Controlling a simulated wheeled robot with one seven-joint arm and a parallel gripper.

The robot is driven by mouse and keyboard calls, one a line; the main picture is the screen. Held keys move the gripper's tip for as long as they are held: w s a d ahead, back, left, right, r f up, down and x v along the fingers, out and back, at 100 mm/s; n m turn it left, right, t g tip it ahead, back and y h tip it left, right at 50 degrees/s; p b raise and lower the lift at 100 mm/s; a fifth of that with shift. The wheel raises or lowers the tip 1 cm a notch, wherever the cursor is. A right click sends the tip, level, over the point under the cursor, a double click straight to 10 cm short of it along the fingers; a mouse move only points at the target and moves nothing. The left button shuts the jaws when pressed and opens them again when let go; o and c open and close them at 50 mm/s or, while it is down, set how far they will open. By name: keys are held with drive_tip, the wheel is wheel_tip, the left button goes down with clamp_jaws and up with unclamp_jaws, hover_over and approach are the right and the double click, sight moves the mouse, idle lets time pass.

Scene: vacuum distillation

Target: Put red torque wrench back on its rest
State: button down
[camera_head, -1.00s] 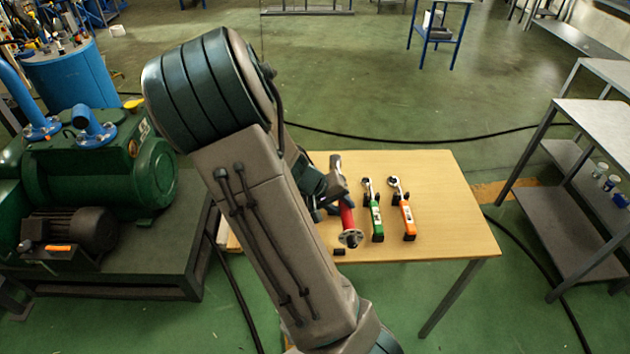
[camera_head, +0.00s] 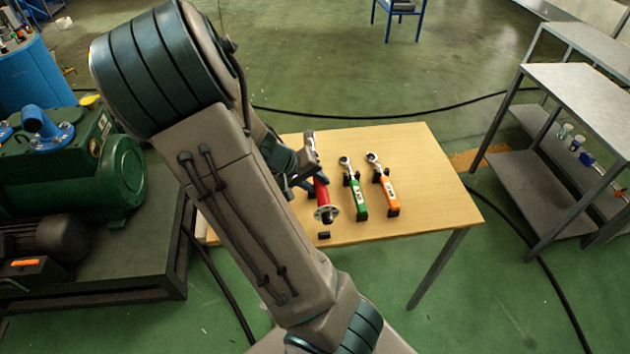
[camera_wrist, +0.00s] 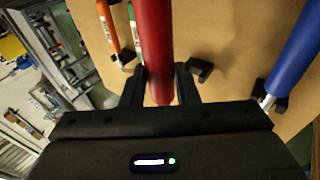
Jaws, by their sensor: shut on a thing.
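My gripper (camera_head: 308,178) is shut on the red torque wrench (camera_head: 322,194), above the wooden table. In the wrist view the red handle (camera_wrist: 153,45) runs between the two fingers (camera_wrist: 160,84). A small black rest piece (camera_head: 323,235) is on the table near the wrench's lower end. Another black rest piece shows beside the right finger in the wrist view (camera_wrist: 200,69). The wrench looks held above the table, but its exact height is unclear. My arm hides the table's left part in the head view.
The green wrench (camera_head: 357,192) and orange wrench (camera_head: 387,192) lie on rests to the right. A blue wrench (camera_wrist: 296,55) lies on the other side in the wrist view. The table's right part (camera_head: 435,195) is clear. A green machine (camera_head: 90,170) stands left, grey shelving (camera_head: 570,95) right.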

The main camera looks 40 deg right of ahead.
drive_tip(key=shift+f+b, duration=2.3)
drive_tip(key=shift+f, duration=0.5)
drive_tip(key=shift+f+b, duration=0.3)
drive_tip(key=shift+b, duration=0.1)
drive_tip(key=shift+f+b, duration=0.3)
drive_tip(key=shift+f, duration=0.05)
drive_tip(key=shift+f+b, duration=0.75)
drive_tip(key=shift+f, duration=0.1)
drive_tip(key=c, duration=1)
unclamp_jaws()
drive_tip(key=shift+c, duration=0.2)
drive_tip(key=shift+r, duration=0.1)
drive_tip(key=p+v, duration=0.2)
drive_tip(key=v, duration=1.1)
drive_tip(key=shift+a+r, duration=0.2)
drive_tip(key=shift+r, duration=0.1)
drive_tip(key=shift+w, duration=0.1)
